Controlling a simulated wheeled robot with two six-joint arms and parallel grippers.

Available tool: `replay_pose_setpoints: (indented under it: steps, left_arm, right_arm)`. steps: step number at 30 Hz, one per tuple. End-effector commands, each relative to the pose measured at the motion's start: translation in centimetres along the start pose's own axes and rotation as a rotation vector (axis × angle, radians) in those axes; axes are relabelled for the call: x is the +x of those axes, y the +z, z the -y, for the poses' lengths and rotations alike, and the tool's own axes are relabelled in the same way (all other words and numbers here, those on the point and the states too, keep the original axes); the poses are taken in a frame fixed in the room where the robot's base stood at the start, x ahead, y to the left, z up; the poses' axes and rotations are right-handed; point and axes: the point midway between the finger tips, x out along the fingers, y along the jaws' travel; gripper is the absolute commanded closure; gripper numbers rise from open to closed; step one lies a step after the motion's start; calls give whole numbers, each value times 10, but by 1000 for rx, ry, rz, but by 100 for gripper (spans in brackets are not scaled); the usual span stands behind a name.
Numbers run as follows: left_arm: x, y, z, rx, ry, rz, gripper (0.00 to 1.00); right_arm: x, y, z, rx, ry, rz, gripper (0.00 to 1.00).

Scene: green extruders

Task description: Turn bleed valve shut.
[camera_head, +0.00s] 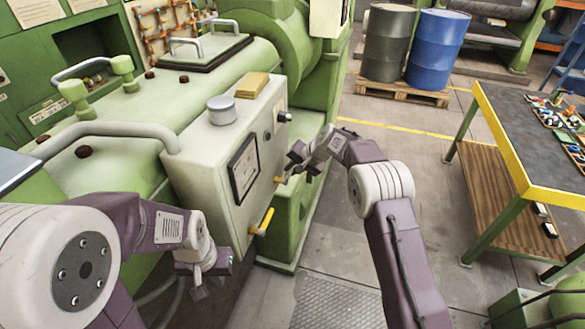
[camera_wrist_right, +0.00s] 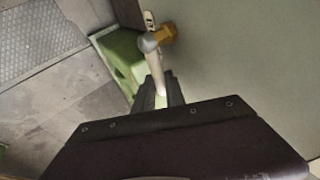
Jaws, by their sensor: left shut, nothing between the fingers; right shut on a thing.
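The valve held by my right gripper has a small brass-yellow body (camera_wrist_right: 160,38) on the cabinet wall and a pale lever (camera_wrist_right: 157,80) reaching toward my gripper. In the head view its yellow fitting (camera_head: 279,180) shows on the cabinet's right face. My right gripper (camera_wrist_right: 161,98) is shut on the lever's end; in the head view the right gripper (camera_head: 291,171) partly hides the lever. I cannot read the lever's exact turn. My left gripper (camera_head: 199,288) is shut and empty, low in front of the cabinet, apart from the valve.
A second yellow handle (camera_head: 263,222) sticks out lower on the pale cabinet (camera_head: 205,155). A dark panel (camera_head: 243,168) and a knob (camera_head: 284,117) are on its faces. A workbench (camera_head: 500,140) stands right, drums (camera_head: 388,42) behind. The floor between is clear.

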Motion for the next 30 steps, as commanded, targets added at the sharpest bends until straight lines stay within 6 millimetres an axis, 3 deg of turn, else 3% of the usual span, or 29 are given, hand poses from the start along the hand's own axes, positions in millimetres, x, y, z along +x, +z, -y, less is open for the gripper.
replay_pose_setpoints:
  steps: [1, 2, 3, 13, 24, 30]
  left_arm:
    - [0, 0, 0, 0, 0, 0, 100]
    - [0, 0, 0, 0, 0, 0, 100]
    - [0, 0, 0, 0, 0, 0, 100]
    - [1, 0, 0, 0, 0, 0, 100]
    - [13, 1, 0, 0, 0, 0, 100]
    - [13, 1, 0, 0, 0, 0, 100]
  right_arm:
    - [1, 2, -2, 1, 3, 6, 100]
    - [1, 2, -2, 1, 3, 6, 82]
    - [1, 2, -2, 1, 3, 6, 76]
    - [-4, 0, 0, 0, 1, 1, 76]
    - [-76, 0, -1, 1, 1, 2, 76]
    - [-89, 1, -1, 1, 3, 4, 76]
